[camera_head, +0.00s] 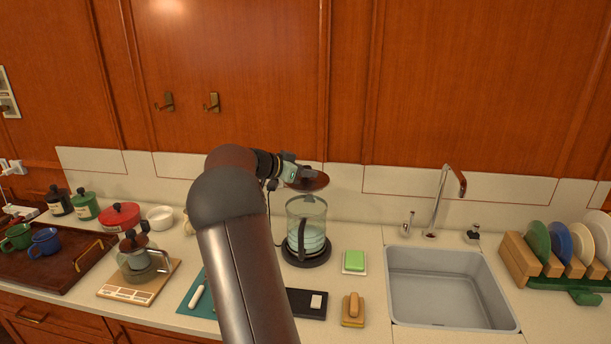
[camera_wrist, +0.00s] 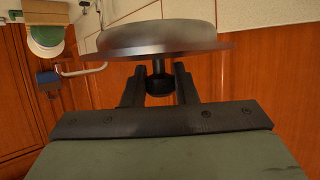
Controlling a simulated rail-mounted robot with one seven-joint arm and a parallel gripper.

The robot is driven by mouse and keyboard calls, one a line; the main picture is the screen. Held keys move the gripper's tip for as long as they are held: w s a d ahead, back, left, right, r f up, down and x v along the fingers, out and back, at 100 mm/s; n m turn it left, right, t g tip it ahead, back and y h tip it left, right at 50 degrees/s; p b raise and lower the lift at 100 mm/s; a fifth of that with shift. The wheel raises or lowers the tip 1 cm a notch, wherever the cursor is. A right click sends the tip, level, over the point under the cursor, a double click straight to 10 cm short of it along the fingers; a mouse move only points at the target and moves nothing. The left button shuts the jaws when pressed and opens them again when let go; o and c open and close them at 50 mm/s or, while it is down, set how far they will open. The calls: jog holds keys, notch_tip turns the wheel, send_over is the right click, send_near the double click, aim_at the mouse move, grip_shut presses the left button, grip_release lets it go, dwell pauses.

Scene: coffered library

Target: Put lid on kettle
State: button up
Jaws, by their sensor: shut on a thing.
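The kettle (camera_head: 307,228) is a clear glass jug with pale liquid low inside, standing upright on a black round base (camera_head: 307,257) on the counter. Its top is uncovered. The lid (camera_head: 312,182) is a dark reddish-brown disc, held just above the kettle's mouth and apart from it. My gripper (camera_head: 292,172) reaches in from the left above the kettle. In the wrist view my gripper (camera_wrist: 159,84) is shut on the lid's black knob (camera_wrist: 160,67), with the lid's disc (camera_wrist: 160,50) seen nearly edge-on beyond the fingers. The kettle is not clearly visible there.
A green sponge (camera_head: 354,260) and a brush (camera_head: 353,308) lie right of the kettle, before the sink (camera_head: 445,285) and tall faucet (camera_head: 440,200). A glass teapot (camera_head: 143,258) stands left of my arm. A dish rack (camera_head: 530,262) is far right.

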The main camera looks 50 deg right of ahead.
jog(key=shift+f+b, duration=2.7)
jog(key=shift+b, duration=0.25)
jog(key=shift+b, duration=1.75)
jog(key=shift+f+b, duration=1.65)
jog(key=shift+b, duration=0.6)
jog(key=o, duration=1.1)
jog(key=shift+c, duration=0.2)
jog(key=b+v, duration=0.1)
jog(key=v, duration=1.6)
jog(key=shift+w+a+r+b, duration=0.15)
jog(key=shift+b, duration=0.25)
